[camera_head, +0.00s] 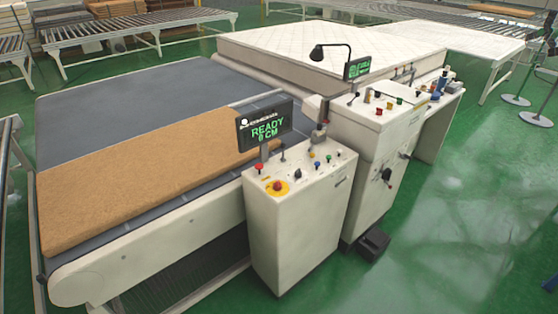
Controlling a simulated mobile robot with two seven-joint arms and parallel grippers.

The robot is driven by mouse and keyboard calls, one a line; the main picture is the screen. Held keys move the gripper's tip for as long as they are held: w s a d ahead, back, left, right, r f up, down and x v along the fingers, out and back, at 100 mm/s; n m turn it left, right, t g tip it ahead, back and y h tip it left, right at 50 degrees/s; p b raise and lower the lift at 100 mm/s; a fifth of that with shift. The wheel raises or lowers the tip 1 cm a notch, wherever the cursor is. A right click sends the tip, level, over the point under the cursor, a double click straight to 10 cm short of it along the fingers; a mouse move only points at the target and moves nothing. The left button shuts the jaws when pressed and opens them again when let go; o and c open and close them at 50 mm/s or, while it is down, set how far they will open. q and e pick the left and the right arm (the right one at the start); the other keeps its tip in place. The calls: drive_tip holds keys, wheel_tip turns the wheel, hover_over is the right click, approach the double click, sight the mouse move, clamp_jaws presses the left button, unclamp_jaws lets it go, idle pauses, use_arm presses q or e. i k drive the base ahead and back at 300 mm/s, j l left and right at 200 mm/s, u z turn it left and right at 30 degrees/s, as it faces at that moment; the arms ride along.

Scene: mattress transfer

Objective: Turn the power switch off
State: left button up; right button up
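Two white control cabinets stand side by side in front of the conveyor. The near control cabinet (290,225) has a red emergency button on a yellow ring (278,187), a red knob (259,167) and several small coloured buttons on its top. The far control cabinet (375,130) has a black rotary switch (386,175) on its front face; its exact setting is too small to read. No label tells me which control is the power switch. A display (264,127) on the near cabinet reads "READY 0 CM" in green. Neither of my grippers is in view.
A brown mattress pad (140,180) lies on the grey conveyor belt (140,110). A white mattress (310,50) lies behind the cabinets. A black foot pedal (373,244) sits on the floor by the far cabinet. The green floor (450,230) to the right is clear.

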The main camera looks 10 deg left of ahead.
sight(277, 186)
drive_tip(key=i+j+u, duration=0.1)
drive_tip(key=i, duration=0.6)
drive_tip(key=i+j+u, duration=0.1)
drive_tip(key=i+j, duration=0.15)
drive_tip(key=i, duration=0.5)
drive_tip(key=i+j+u, duration=0.1)
drive_tip(key=i, duration=0.6)
